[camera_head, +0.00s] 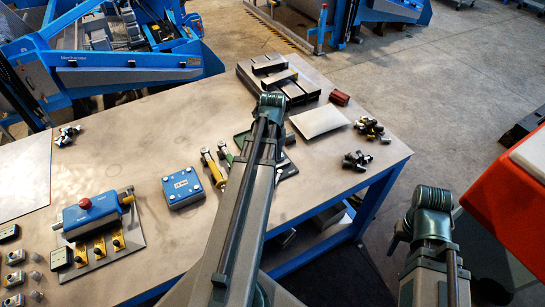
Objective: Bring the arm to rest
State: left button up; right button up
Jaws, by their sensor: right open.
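My left arm (245,195) reaches from the bottom edge up over the table (125,150), ending in a dark green joint (272,101) near the grey blocks. I cannot make out its gripper. My right arm (434,275) stands at the lower right, beyond the table's right edge, with a round dark green joint (433,198) on top. My right gripper (399,232) shows only in small part beside that joint. It is open, apart from the table, and I see nothing held in it.
The table carries a blue box (183,187), a blue unit with a red button (92,213), grey blocks (262,80), a pale plate (320,121), a dark red block (339,97) and small dark parts (357,160). A red-orange object (510,205) stands close to my right arm.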

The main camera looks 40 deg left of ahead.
dwell(0.4)
pick_arm(q)
jog(key=s+d+f+n+b, duration=0.1)
jog(key=d+f+n+b, duration=0.3)
jog(key=d, duration=0.7)
jog(key=s+d+f+n+b, duration=0.2)
jog(key=d+f+n+b, duration=0.2)
jog(key=d, duration=0.8)
jog(key=s+d+f+n+y+b, duration=0.1)
jog(key=d+f+n+b, duration=0.3)
jog(key=d+n, duration=0.3)
jog(key=d, duration=0.5)
jog(key=shift+s+n, duration=0.3)
jog(key=shift+n, duration=0.1)
